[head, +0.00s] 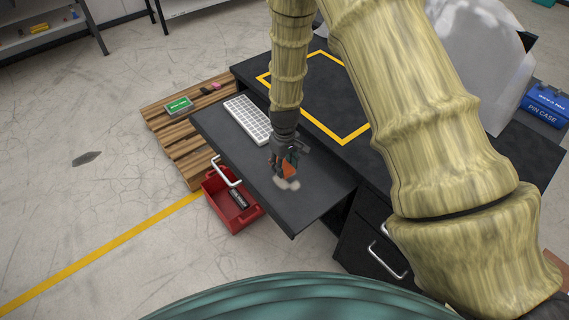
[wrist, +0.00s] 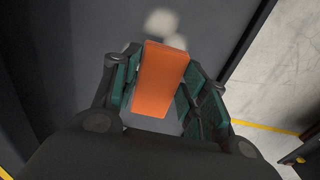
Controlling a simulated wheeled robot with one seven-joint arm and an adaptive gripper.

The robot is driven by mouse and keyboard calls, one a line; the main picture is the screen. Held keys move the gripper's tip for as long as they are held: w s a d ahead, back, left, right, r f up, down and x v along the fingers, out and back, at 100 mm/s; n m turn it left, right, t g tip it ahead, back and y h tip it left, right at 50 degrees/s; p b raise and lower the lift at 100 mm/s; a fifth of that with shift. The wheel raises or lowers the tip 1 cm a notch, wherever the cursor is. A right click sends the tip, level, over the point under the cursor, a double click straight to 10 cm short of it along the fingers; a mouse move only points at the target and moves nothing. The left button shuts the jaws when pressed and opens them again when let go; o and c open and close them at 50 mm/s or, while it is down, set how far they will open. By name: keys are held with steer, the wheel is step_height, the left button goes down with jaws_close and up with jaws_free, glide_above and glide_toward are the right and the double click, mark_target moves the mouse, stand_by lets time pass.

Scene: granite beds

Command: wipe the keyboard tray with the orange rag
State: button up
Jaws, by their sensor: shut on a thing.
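The orange rag (wrist: 162,80) is a flat folded block between the green-padded fingers of my gripper (wrist: 160,90) in the wrist view. In the head view the rag (head: 289,170) shows partly below my gripper (head: 284,160), which points down over the dark pulled-out keyboard tray (head: 320,191). My gripper is shut on the rag, low over the tray; I cannot tell whether the rag touches it. Pale smudges (head: 288,184) lie on the tray beside the rag, and they also show in the wrist view (wrist: 162,22). The tray's surface also fills much of the wrist view (wrist: 215,25).
A white keyboard (head: 248,119) lies on the tray's far left part. A red bin (head: 234,213) with a dark item stands below the tray's front handle (head: 226,172). A wooden pallet (head: 185,150) with small items lies at the left. A blue pin case (head: 547,105) sits at the right.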

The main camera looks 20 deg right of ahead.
step_height(320, 180, down, 4)
steer(key=shift+b, duration=1.2)
steer(key=shift+w+d+r+p, duration=0.2)
steer(key=shift+d+r+p, duration=0.15)
steer(key=shift+d, duration=0.15)
steer(key=shift+w+d, duration=0.2)
steer(key=shift+d, duration=0.4)
steer(key=shift+f, duration=0.75)
steer(key=shift+a, duration=0.1)
